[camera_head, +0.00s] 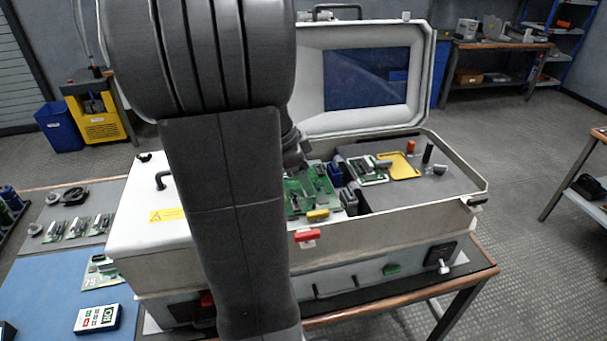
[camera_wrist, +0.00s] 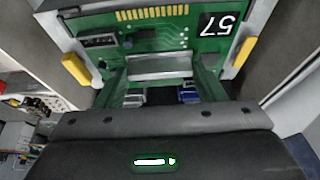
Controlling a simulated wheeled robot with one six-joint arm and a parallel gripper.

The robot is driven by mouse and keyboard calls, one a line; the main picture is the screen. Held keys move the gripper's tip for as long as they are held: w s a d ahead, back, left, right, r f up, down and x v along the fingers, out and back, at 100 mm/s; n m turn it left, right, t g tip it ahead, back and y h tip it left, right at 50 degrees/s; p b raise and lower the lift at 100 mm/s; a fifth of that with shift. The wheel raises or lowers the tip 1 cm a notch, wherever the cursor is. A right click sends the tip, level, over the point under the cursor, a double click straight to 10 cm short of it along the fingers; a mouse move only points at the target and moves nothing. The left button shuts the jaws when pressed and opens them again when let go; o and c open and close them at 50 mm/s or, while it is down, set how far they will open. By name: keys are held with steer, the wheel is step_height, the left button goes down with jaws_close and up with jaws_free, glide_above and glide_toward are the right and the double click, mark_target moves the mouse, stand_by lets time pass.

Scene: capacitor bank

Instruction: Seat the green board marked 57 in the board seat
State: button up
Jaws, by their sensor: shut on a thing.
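In the wrist view the green board (camera_wrist: 150,42) has a row of gold contacts along its far edge and a black label reading 57. My gripper (camera_wrist: 160,72) is shut on a grey block on this board. A yellow lever (camera_wrist: 77,68) is at the board's left side and another yellow lever (camera_wrist: 244,50) at its right. They appear to flank the board seat, which the board largely hides. In the head view green board surface (camera_head: 303,197) shows in the open case, beside my arm, which hides much of it. I cannot tell whether the board touches the seat.
The white case (camera_head: 225,262) stands on the bench with its lid (camera_head: 425,75) raised behind. To the right inside it are a yellow plate (camera_head: 402,166), an orange cylinder (camera_head: 413,146) and a black post (camera_head: 428,153).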

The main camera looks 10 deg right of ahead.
steer(key=shift+f, duration=0.1)
steer(key=o, duration=1.1)
steer(key=shift+o, duration=0.2)
steer(key=v, duration=1.4)
steer(key=shift+d+f, duration=0.1)
steer(key=shift+f, duration=0.05)
steer(key=x, duration=1.4)
steer(key=shift+r, duration=0.3)
